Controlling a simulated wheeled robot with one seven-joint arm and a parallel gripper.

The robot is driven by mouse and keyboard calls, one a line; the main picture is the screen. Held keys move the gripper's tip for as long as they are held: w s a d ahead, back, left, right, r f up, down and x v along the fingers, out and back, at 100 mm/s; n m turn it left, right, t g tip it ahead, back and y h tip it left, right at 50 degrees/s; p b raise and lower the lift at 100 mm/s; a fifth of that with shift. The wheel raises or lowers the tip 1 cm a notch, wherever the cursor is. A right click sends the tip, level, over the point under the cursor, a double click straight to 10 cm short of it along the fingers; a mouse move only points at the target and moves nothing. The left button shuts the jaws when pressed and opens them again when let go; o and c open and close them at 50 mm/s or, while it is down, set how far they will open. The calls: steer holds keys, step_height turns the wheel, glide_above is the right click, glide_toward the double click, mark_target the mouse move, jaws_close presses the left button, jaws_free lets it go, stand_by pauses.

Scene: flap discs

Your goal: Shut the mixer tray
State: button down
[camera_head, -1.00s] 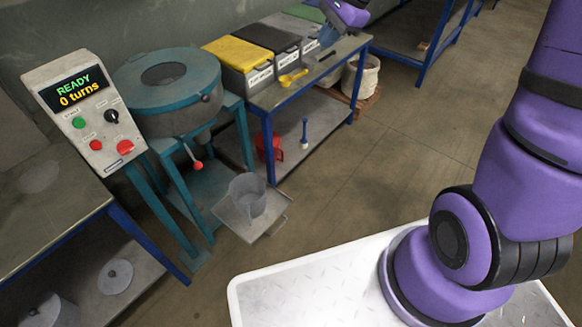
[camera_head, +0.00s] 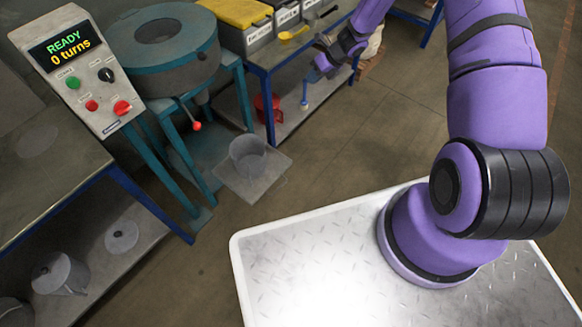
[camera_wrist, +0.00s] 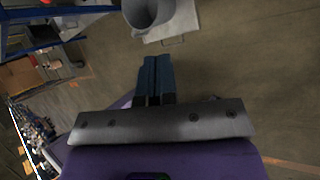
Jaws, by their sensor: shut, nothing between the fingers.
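The mixer tray (camera_head: 262,184) is a flat grey plate extending out from under the round teal-and-grey mixer (camera_head: 163,45). A grey open bucket (camera_head: 248,157) stands upright on it. In the wrist view, the tray (camera_wrist: 184,22) and a thin handle at its front edge lie at the top, with the bucket (camera_wrist: 146,14) on it. My gripper (camera_wrist: 156,62) is shut and empty, its dark blue fingers pointing toward the tray with floor between them. In the head view, my gripper (camera_head: 320,68) is beyond and right of the tray, apart from it.
A control panel (camera_head: 78,70) reads "READY 0 turns". A blue-legged bench with bins (camera_head: 248,35) and a yellow scoop (camera_head: 293,34) stands right of the mixer; a red jug (camera_head: 266,108) is on its lower shelf. A table (camera_head: 45,160) stands left. The floor before the tray is clear.

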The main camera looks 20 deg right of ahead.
steer(key=s+a+f+m, duration=0.1)
steer(key=s+f+m, duration=0.4)
steer(key=f, duration=0.7)
steer(key=s+a+f+m, duration=0.1)
steer(key=s+f+m, duration=0.4)
steer(key=f, duration=0.6)
steer(key=s+a+f+m, duration=0.1)
steer(key=s+f+m, duration=0.2)
steer(key=f+m, duration=0.65)
steer(key=w+a+f+n, duration=0.3)
steer(key=w+a+f, duration=0.2)
steer(key=f, duration=0.5)
steer(key=shift+a+f, duration=0.15)
steer(key=shift+a, duration=1.05)
steer(key=shift+w, duration=0.2)
